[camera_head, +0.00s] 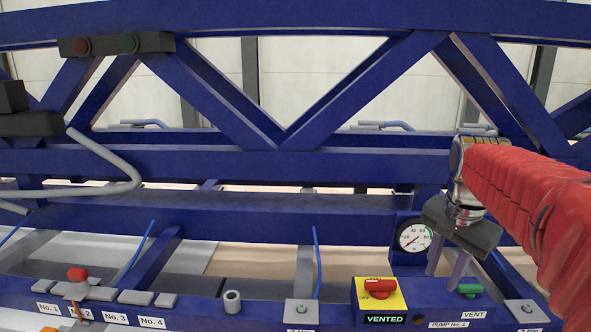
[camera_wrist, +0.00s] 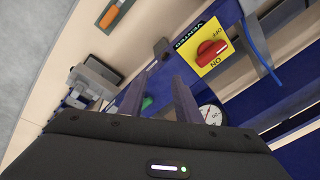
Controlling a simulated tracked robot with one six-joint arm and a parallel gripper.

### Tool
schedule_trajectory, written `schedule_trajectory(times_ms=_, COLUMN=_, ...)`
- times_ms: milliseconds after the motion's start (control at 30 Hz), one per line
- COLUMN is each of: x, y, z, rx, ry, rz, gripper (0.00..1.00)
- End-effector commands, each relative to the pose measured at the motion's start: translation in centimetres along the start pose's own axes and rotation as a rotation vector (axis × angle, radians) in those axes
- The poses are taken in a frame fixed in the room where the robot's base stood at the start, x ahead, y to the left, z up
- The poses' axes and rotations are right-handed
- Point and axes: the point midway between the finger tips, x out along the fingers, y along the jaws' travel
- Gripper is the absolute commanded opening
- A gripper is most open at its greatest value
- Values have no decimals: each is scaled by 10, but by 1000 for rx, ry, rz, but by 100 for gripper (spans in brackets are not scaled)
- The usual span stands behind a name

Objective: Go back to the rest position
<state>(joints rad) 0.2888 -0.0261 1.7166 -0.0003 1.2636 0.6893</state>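My gripper (camera_head: 447,268) hangs from my red-sleeved arm at the right of the head view, its two fingers pointing down over the trolley's front panel. In the wrist view the fingers (camera_wrist: 160,98) stand apart, with nothing seen held between them. The green vent handle (camera_head: 470,290) is just right of and below the fingers in the head view. It also shows beyond the fingers in the wrist view (camera_wrist: 147,102). The red switch (camera_head: 380,287) sits on a yellow plate above a "VENTED" label, left of my gripper.
A pressure gauge (camera_head: 414,237) stands just left of my gripper. Blue truss beams (camera_head: 340,163) run across behind it. The front ledge carries a red-topped knob (camera_head: 77,274), a grey ring (camera_head: 232,302) and numbered labels. A bent grey tube (camera_head: 120,187) juts in at left.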

Motion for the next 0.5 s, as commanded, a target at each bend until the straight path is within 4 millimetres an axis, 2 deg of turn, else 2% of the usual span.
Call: schedule_trajectory(times_ms=500, x=-8, y=16, z=79, rx=-307, ry=70, rz=-72, gripper=30)
